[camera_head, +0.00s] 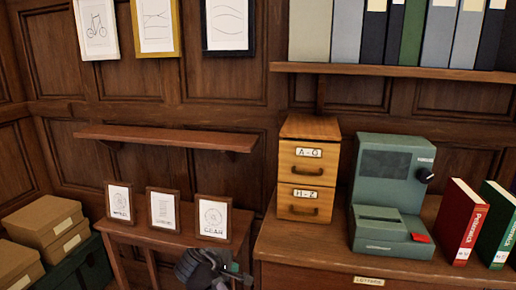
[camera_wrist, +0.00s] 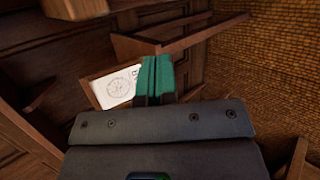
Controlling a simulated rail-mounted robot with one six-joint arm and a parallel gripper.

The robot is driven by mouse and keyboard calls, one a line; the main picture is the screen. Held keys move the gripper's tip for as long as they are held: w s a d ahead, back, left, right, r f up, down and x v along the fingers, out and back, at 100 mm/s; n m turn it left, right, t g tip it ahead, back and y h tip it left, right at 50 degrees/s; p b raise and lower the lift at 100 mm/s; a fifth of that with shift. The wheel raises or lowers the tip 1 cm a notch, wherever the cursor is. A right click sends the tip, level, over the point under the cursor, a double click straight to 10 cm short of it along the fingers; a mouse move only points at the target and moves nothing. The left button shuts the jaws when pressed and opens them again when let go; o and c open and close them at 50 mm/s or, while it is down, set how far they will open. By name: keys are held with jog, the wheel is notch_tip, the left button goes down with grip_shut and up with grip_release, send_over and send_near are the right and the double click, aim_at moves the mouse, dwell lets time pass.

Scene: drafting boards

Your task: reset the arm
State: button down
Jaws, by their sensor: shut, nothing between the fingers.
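My gripper (camera_head: 236,270) shows at the bottom middle of the head view, in front of the small table and below the right-hand framed drawing. In the wrist view its green fingers (camera_wrist: 154,78) are together with nothing between them. Behind them, to the left, is a framed drawing (camera_wrist: 116,88) of a wheel-like shape, partly covered by the fingers. Most of my arm is outside the head view.
Three small framed drawings (camera_head: 163,210) stand on the small table (camera_head: 150,236). An empty wall shelf (camera_head: 165,136) hangs above. To the right, the cabinet (camera_head: 300,250) bears a two-drawer wooden box (camera_head: 308,170), a green machine (camera_head: 390,190) and books (camera_head: 463,220). Boxes (camera_head: 42,220) are stacked left.

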jog(key=s+d+f+m+g+y, duration=0.25)
jog(key=s+d+m, duration=0.2)
jog(key=d, duration=0.35)
jog(key=s+d+f+m+g+y, duration=0.1)
jog(key=s+d+m+g, duration=0.3)
jog(key=d, duration=0.4)
jog(key=s+d+f+m+g+y, duration=0.2)
jog(key=s+d+m, duration=0.35)
jog(key=d, duration=0.25)
notch_tip(320, 180, up, 12)
jog(key=w+p, duration=0.1)
jog(key=p, duration=1.1)
jog(key=shift+d+r+m+p, duration=0.2)
jog(key=shift+d+m+p, duration=0.1)
jog(key=shift+m+p, duration=0.1)
